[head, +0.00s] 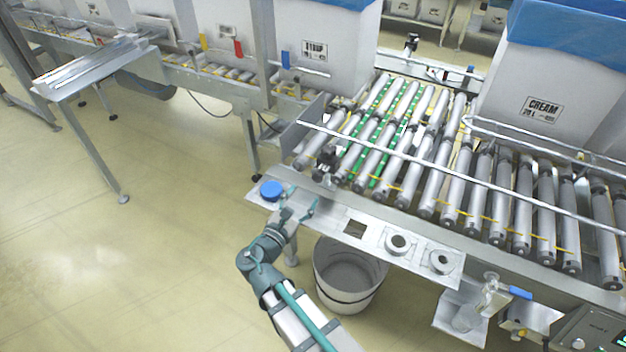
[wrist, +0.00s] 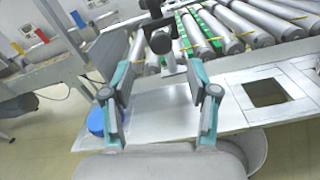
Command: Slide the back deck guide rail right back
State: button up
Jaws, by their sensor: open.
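Two metal guide rails run along the roller deck in the head view. The rear rail (head: 545,146) has a rounded left end and passes in front of the box marked CREAM. The near rail (head: 445,171) crosses above the rollers, closer to me. A black clamp with a knob (head: 328,160) stands at the deck's near left edge; a black knob and post (wrist: 160,40) show ahead in the wrist view. My gripper (head: 301,203) is open and empty above the metal shelf at the deck's near side. In the wrist view its fingers (wrist: 158,85) are spread, apart from the knob.
A blue round cap (head: 271,191) sits on the metal shelf (head: 325,220), left of my gripper. The shelf has a square hole and two round fittings. A grey bucket (head: 348,275) stands below. A lined box (head: 545,100) stands behind the rollers. Open floor lies left.

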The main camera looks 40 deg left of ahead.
aim_at(316, 180)
jog(key=w, duration=0.3)
jog(key=w+a, duration=0.1)
jog(key=w, duration=0.5)
jog(key=shift+a+p, duration=0.2)
jog(key=shift+p, duration=0.15)
grip_shut()
